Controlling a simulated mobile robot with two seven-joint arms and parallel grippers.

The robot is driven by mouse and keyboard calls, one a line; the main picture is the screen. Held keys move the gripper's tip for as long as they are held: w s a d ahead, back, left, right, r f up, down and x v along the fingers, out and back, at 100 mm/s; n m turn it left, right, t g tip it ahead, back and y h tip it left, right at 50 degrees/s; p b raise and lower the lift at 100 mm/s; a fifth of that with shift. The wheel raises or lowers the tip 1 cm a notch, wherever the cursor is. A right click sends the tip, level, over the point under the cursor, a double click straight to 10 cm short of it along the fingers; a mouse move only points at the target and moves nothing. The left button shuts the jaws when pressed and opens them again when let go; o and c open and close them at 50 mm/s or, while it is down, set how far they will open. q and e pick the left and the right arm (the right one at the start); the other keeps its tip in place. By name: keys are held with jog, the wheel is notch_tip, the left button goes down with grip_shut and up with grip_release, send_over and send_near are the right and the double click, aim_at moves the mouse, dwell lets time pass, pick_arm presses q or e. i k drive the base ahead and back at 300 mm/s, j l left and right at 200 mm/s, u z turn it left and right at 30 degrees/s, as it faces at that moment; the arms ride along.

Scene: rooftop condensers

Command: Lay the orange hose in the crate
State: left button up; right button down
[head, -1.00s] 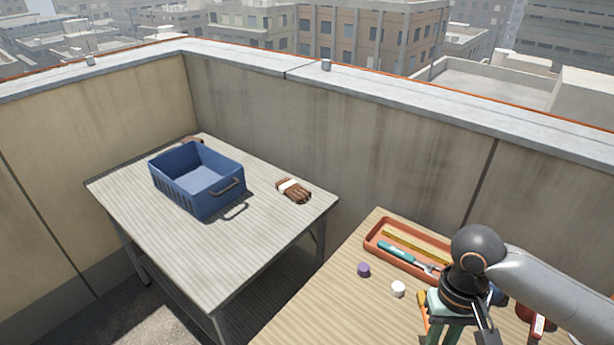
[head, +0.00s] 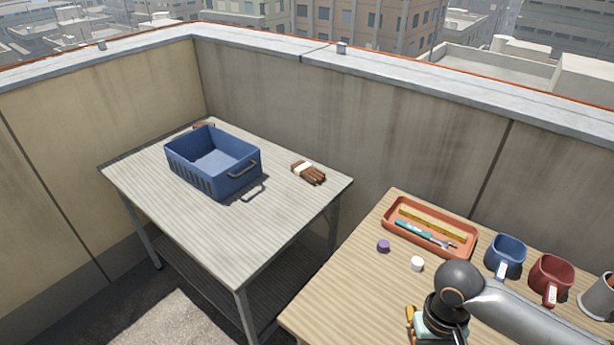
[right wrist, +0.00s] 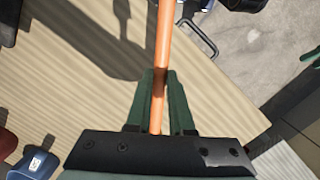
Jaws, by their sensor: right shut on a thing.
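The blue crate (head: 190,177) stands on the grey table at the left in the head view. Its visible floor looks empty. The orange hose (right wrist: 164,35) runs up the middle of the right wrist view as a straight piece, its far end cut off by the frame. My right gripper (right wrist: 160,76) is shut on the hose, with its green fingers on either side of it. In the head view my right gripper (head: 436,335) is over the wooden table, far from the crate, its fingertips out of the frame.
The grey table (head: 250,240) also bears brown gloves (head: 309,173). A gap separates it from the wooden table (head: 350,300). That table holds an orange tray (head: 392,232) of tools, two caps, a blue mug (head: 506,258) and a red mug (head: 550,281). A parapet wall stands behind.

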aim_at(230, 163)
jog(key=k+j+u, duration=0.1)
jog(key=j, duration=0.7)
jog(key=i+j, duration=0.1)
jog(key=j, duration=0.25)
jog(key=i+j+u, duration=0.15)
jog(key=j, duration=0.25)
jog(key=i+j+u, duration=0.15)
jog(key=i+j, duration=0.4)
jog(key=i+j+u, duration=0.1)
jog(key=i, duration=1)
